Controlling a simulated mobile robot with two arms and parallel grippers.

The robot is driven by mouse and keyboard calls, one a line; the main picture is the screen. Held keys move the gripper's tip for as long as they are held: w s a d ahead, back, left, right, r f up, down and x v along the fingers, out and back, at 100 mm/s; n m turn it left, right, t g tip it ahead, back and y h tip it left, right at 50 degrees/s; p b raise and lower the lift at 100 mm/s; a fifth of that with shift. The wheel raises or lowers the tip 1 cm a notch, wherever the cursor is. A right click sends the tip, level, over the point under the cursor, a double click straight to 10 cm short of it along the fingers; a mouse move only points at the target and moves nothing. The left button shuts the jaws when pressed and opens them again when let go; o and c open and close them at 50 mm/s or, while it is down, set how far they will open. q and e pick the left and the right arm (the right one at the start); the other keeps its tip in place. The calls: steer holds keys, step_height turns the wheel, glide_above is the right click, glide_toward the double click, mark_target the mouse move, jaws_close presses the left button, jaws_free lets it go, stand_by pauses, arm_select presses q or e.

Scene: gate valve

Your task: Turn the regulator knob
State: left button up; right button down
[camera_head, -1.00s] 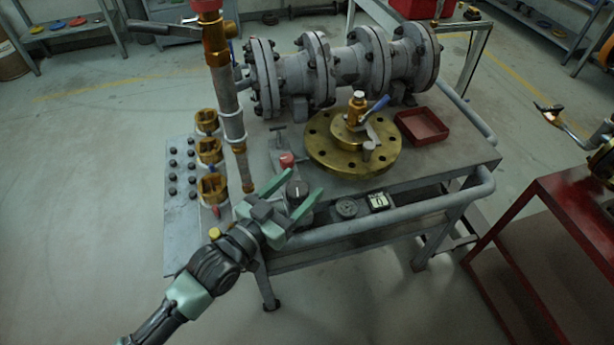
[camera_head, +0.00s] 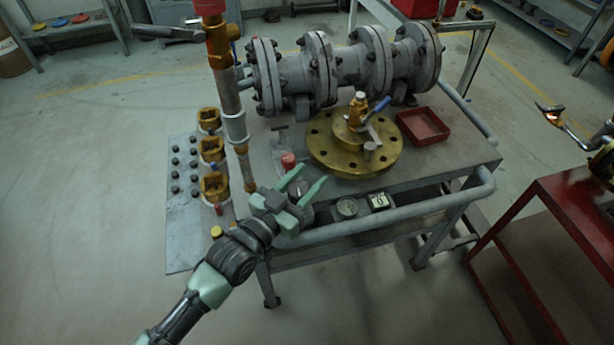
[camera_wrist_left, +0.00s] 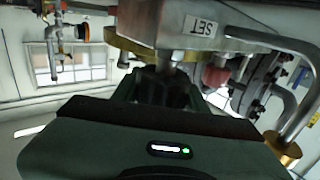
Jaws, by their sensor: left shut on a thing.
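The regulator knob (camera_head: 301,188) is a grey round knob at the front edge of the workbench, in the lower middle of the head view. My left gripper (camera_head: 309,177) reaches it from the front left. Its two green fingers lie on either side of the knob and are shut on it, hiding part of it. In the left wrist view, a dark knob (camera_wrist_left: 165,88) sits between the fingers, in shadow, so its pointer cannot be read. A round gauge (camera_head: 347,207) and a small white display (camera_head: 379,200) lie right of the knob. My right gripper is not in view.
A vertical pipe (camera_head: 231,100) stands close left of the gripper. A red-capped part (camera_head: 288,161) stands just behind it. A brass flange (camera_head: 354,155), red tray (camera_head: 423,126) and grey flanged pipe (camera_head: 345,68) fill the bench top. A handrail (camera_head: 430,205) runs along the front.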

mark_target(293, 198)
arm_select(q)
steer(key=shift+r+n+t+y+p, duration=0.25)
steer(key=shift+n+t+y+p, duration=0.3)
steer(key=shift+y+p, duration=0.25)
steer(key=shift+w+a+f+n+t+y, duration=0.15)
steer(key=shift+a+f+n+t+y, duration=0.1)
steer(key=shift+n+y, duration=0.4)
steer(key=o, duration=1.4)
steer(key=v, duration=0.6)
steer(key=shift+s+a, duration=0.15)
steer(key=shift+s, duration=0.2)
steer(key=shift+s+a, duration=0.2)
steer(key=shift+s, duration=0.3)
